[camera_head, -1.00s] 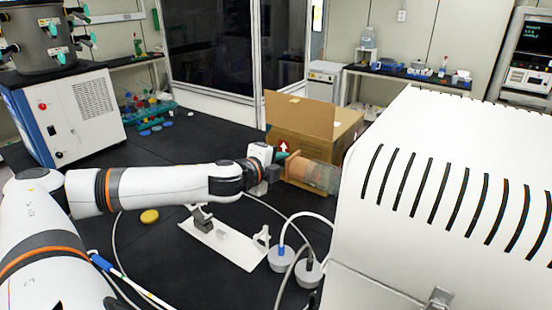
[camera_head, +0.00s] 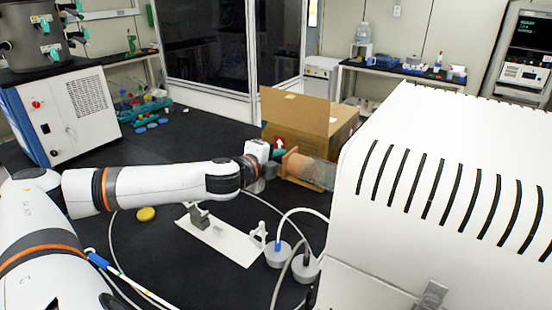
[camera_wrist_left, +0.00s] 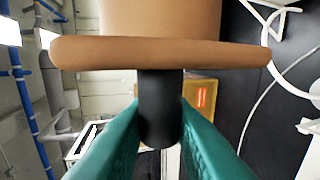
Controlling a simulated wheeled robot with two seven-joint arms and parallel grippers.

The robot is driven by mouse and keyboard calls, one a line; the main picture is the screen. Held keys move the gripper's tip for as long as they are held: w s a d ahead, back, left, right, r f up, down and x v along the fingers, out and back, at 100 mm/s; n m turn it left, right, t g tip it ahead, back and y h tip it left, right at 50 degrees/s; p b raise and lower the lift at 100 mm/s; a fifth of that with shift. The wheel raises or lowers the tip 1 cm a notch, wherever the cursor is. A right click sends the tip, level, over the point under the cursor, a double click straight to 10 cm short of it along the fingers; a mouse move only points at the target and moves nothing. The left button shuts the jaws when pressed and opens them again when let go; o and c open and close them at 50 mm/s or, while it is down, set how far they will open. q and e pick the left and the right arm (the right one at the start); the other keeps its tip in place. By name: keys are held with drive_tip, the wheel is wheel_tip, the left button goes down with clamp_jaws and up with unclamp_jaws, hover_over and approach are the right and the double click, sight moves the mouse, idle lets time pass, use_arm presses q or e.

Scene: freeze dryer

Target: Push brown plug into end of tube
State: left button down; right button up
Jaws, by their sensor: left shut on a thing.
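The brown plug (camera_head: 289,161) has a wide flange and a thicker body, and it stands at the near left end of the clear tube (camera_head: 322,174). In the left wrist view the plug's flange (camera_wrist_left: 160,53) runs across the top, with its black stem (camera_wrist_left: 160,105) below. My left gripper (camera_head: 275,157) has teal fingers, shut on that stem in the left wrist view (camera_wrist_left: 160,115). Plug and tube look roughly in line. Brown shows at the tube's end, but I cannot tell how deep the plug sits. The tube's far end is hidden. My right gripper is out of view.
A large white slotted housing (camera_head: 440,180) fills the right side. An open cardboard box (camera_head: 310,120) stands behind the tube. A white plate (camera_head: 225,240) with small fixtures, hoses and a yellow disc (camera_head: 146,214) lie on the black table (camera_head: 160,180).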

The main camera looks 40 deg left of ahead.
sight(283, 167)
use_arm(q)
drive_tip(key=shift+d, duration=0.1)
drive_tip(key=shift+w+d+p, duration=0.2)
drive_tip(key=shift+d+p, duration=0.9)
drive_tip(key=shift+d, duration=0.75)
drive_tip(key=c, duration=1.2)
unclamp_jaws()
drive_tip(key=shift+s, duration=0.1)
drive_tip(key=shift+b+v, duration=0.6)
drive_tip(key=shift+v, duration=0.65)
drive_tip(key=shift+b+v, duration=1)
drive_tip(key=shift+v, duration=0.65)
drive_tip(key=shift+s+d+r, duration=0.15)
drive_tip(key=shift+s, duration=0.35)
